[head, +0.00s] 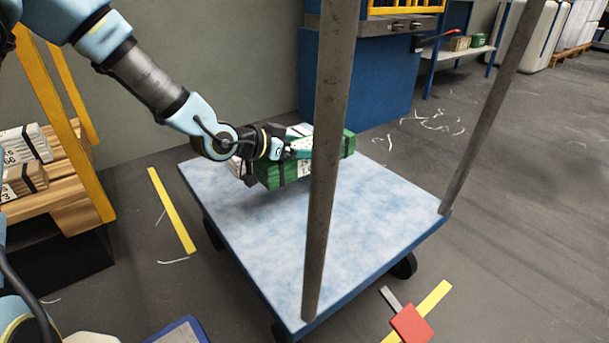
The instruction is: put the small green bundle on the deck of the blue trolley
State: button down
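The small green bundle (272,176) has black straps and white labels. It is at the far part of the pale blue deck (250,225) of the blue trolley (385,269). My gripper (300,150) reaches in from the left and appears shut on the bundle, with one teal finger against it. The other finger is hidden. A grey upright post (330,150) of the trolley hides part of the bundle. I cannot tell whether the bundle's underside touches the deck or is slightly above it.
A second post (490,105) rises at the deck's right corner. The near and middle deck is bare. A pallet with strapped bundles (25,178) and yellow posts stands at the left. A blue machine (385,80) stands behind. A red block (411,323) lies on the floor at front right.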

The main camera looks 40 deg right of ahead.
aim_at(259, 170)
notch_tip(259, 170, down, 7)
jog(key=b, duration=0.3)
jog(key=shift+r, duration=0.2)
jog(key=shift+f, duration=0.1)
grip_release()
jog(key=shift+w+a+r, duration=0.1)
jog(key=shift+a+r, duration=0.2)
jog(key=shift+a, duration=0.05)
jog(key=p+v, duration=0.5)
jog(key=v, duration=0.5)
jog(key=shift+a, duration=0.15)
jog(key=shift+a+r, duration=0.15)
jog(key=shift+a, duration=0.3)
